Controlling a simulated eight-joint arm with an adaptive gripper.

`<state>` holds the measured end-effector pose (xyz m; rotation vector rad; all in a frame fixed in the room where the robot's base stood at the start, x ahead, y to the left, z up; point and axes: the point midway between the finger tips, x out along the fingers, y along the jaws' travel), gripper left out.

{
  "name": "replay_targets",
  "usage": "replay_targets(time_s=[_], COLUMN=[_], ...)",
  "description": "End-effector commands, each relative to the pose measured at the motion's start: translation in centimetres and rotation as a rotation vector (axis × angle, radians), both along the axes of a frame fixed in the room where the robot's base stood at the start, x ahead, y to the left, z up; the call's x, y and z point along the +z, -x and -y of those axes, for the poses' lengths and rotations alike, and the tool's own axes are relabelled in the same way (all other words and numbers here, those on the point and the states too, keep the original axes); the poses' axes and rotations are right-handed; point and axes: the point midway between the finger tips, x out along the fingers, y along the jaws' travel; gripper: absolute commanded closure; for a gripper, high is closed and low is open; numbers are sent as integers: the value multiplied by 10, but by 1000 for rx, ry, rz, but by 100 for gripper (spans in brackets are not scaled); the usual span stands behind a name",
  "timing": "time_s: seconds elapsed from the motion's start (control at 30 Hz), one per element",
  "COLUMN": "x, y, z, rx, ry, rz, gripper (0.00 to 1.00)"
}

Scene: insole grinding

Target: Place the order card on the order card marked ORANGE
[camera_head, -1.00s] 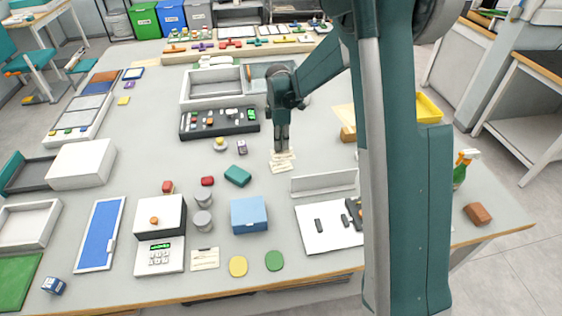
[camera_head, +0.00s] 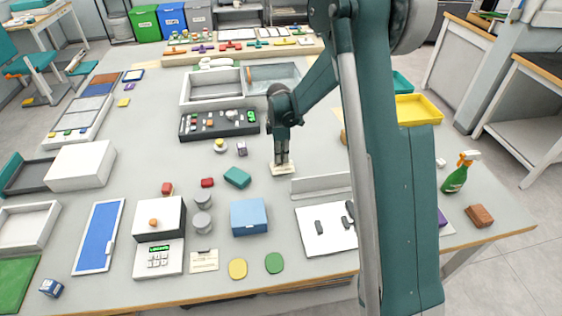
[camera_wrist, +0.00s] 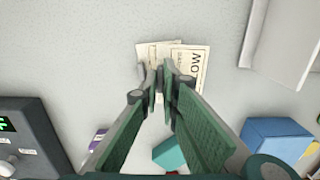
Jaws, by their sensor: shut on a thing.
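My gripper (camera_head: 281,161) points down over the middle of the table, shut on an order card. In the wrist view my gripper's fingertips (camera_wrist: 165,75) meet at the near edge of two cream cards. One card (camera_wrist: 191,62), with the letters "OW" showing, overlaps the other card (camera_wrist: 149,48). I cannot tell for certain which of the two is held, or whether they touch. In the head view they show as one pale card patch (camera_head: 284,170) under the fingertips. No word ORANGE is legible. Another order card (camera_head: 204,260) lies near the front edge, beside the scale.
A teal block (camera_head: 237,177) lies front-left of my gripper, and a white upright panel (camera_head: 322,185) stands to the right. A dark control box (camera_head: 218,124) is at the left rear. A blue box (camera_head: 249,217) stands nearer the front.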

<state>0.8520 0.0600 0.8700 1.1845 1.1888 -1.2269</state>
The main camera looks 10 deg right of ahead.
Motion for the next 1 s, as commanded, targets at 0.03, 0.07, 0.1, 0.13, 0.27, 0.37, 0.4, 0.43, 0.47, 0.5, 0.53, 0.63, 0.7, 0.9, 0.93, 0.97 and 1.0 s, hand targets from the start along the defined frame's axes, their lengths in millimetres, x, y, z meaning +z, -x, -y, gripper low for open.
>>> replay_targets(time_s=[0.03, 0.07, 0.1, 0.13, 0.27, 0.37, 0.4, 0.43, 0.47, 0.5, 0.53, 0.63, 0.7, 0.9, 0.93, 0.97, 1.0], x=[-7, -11, -15, -18, -25, -25, -25, -25, -25, -25, -25, -27, -29, -28, -28, -28, -28], y=[0, 0, 0, 0, 0, 0, 0, 0, 0, 0, 0, 0, 0, 0, 0, 0, 0], z=[0, 0, 0, 0, 0, 0, 0, 0, 0, 0, 0, 0, 0, 0, 0, 0, 0], rx=[0, 0, 0, 0, 0, 0, 0, 0, 0, 0, 0, 0, 0, 0, 0, 0, 0], ry=[0, 0, 0, 0, 0, 0, 0, 0, 0, 0, 0, 0, 0, 0, 0, 0, 0], rz=[0, 0, 0, 0, 0, 0, 0, 0, 0, 0, 0, 0, 0, 0, 0, 0, 0], gripper=[100, 100, 100, 100, 100, 100, 100, 100, 100, 100, 100, 100, 100, 88, 88, 88, 88])
